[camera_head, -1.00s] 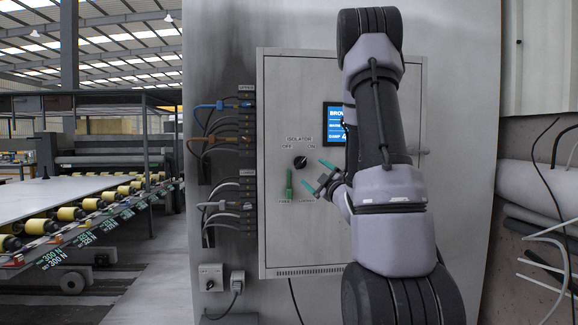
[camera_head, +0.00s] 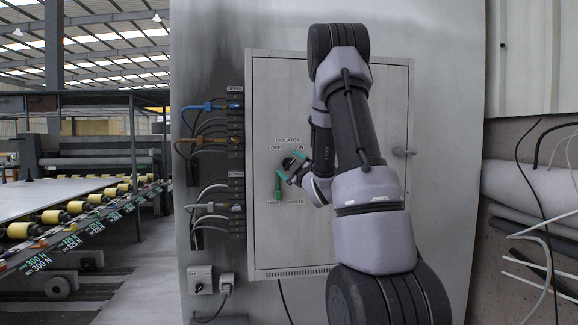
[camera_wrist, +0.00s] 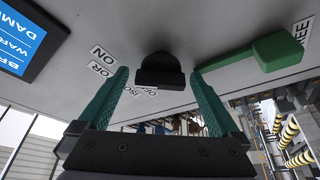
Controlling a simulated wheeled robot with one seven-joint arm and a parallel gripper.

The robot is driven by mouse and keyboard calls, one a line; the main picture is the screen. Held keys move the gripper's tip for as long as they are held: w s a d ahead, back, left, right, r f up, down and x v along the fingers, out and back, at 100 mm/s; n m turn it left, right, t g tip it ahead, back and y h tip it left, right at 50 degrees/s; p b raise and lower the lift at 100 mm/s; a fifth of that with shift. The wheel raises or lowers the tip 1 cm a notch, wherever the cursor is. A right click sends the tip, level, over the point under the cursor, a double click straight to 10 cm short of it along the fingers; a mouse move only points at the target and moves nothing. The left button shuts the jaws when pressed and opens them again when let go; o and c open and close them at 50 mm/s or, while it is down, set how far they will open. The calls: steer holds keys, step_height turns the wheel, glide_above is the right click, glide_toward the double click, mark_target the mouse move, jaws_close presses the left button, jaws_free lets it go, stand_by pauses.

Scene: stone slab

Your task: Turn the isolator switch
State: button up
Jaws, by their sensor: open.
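The isolator switch is a black rotary knob (camera_wrist: 160,70) on the grey cabinet door (camera_head: 290,240), between the OFF and ON labels. In the head view the knob (camera_head: 288,162) is partly covered by my gripper (camera_head: 290,165). My gripper has green fingers and is open. In the wrist view the knob appears in the gap between the two fingertips (camera_wrist: 160,74), with space on both sides and no visible contact. I cannot tell whether the fingertips reach past its front face.
A green lever (camera_wrist: 264,53) sits close to one finger; it also shows below the knob in the head view (camera_head: 278,187). A blue screen (camera_wrist: 24,42) is on the door. Cables (camera_head: 212,140) plug in at the cabinet's left. A door handle (camera_head: 403,151) is at right.

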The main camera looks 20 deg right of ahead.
steer(key=shift+c, duration=0.3)
steer(key=c, duration=1.3)
steer(key=shift+n, duration=0.4)
steer(key=n+g, duration=0.1)
steer(key=n, duration=0.3)
steer(key=shift+y, duration=0.4)
steer(key=n+g, duration=0.1)
steer(key=n, duration=0.2)
steer(key=shift+f+n+g, duration=0.1)
steer(key=shift+n+g, duration=0.2)
steer(key=shift+g, duration=0.1)
steer(key=n+g, duration=0.1)
steer(key=n, duration=0.3)
steer(key=shift+g, duration=0.3)
steer(key=shift+f+n+g+h, duration=0.1)
steer(key=shift+n+g+h, duration=0.45)
steer(key=shift+n, duration=0.75)
